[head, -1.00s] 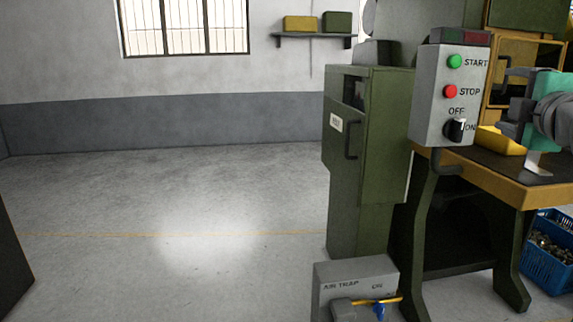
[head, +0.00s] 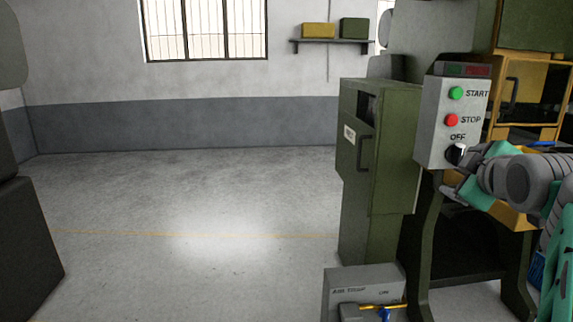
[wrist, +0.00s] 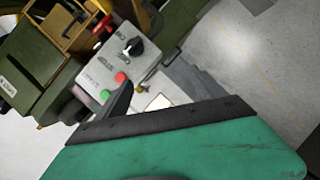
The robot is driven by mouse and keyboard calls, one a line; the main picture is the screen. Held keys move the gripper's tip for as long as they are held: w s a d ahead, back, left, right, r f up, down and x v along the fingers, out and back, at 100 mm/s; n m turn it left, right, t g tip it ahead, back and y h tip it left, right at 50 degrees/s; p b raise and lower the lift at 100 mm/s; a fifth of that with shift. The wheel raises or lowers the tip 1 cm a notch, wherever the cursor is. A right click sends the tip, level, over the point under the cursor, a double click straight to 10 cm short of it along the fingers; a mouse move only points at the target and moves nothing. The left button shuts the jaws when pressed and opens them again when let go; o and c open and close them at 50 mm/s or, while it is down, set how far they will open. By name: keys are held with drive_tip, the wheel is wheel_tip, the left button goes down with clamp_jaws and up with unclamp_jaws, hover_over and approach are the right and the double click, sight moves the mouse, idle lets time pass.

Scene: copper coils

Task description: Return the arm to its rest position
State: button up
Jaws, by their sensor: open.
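My gripper (head: 455,188) is at the right of the head view, at the end of my teal and grey arm, just below and right of the grey control box (head: 436,125). In the wrist view my gripper (wrist: 158,85) has its two dark fingers spread apart, with no object seen between them. The control box (wrist: 120,70) lies beyond the fingers there, with its green and red buttons and black knob (wrist: 134,46). In the head view my arm hides part of the workbench, and the ON label by the knob is covered.
A green cabinet (head: 385,150) stands left of the control box. A low grey air box (head: 362,284) with a blue-handled valve sits in front. A yellow-edged bench (head: 515,216) is behind my arm. The floor (head: 180,215) at left is open.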

drive_tip(key=s+a+f+m+g+y+p, duration=0.1)
drive_tip(key=a+f+m+g+y+p, duration=0.15)
drive_tip(key=a+p, duration=0.35)
drive_tip(key=s+a+f+m+g+y+p, duration=0.1)
drive_tip(key=a+f+m+g+p, duration=0.2)
drive_tip(key=a, duration=0.4)
drive_tip(key=s+a+f+m+g+p, duration=0.3)
drive_tip(key=s+a+f+g+p, duration=0.2)
drive_tip(key=s+a+f+p, duration=0.3)
drive_tip(key=s+a+f, duration=0.3)
drive_tip(key=s, duration=0.3)
drive_tip(key=shift+f, duration=0.4)
drive_tip(key=shift+s, duration=0.1)
drive_tip(key=shift+c, duration=0.3)
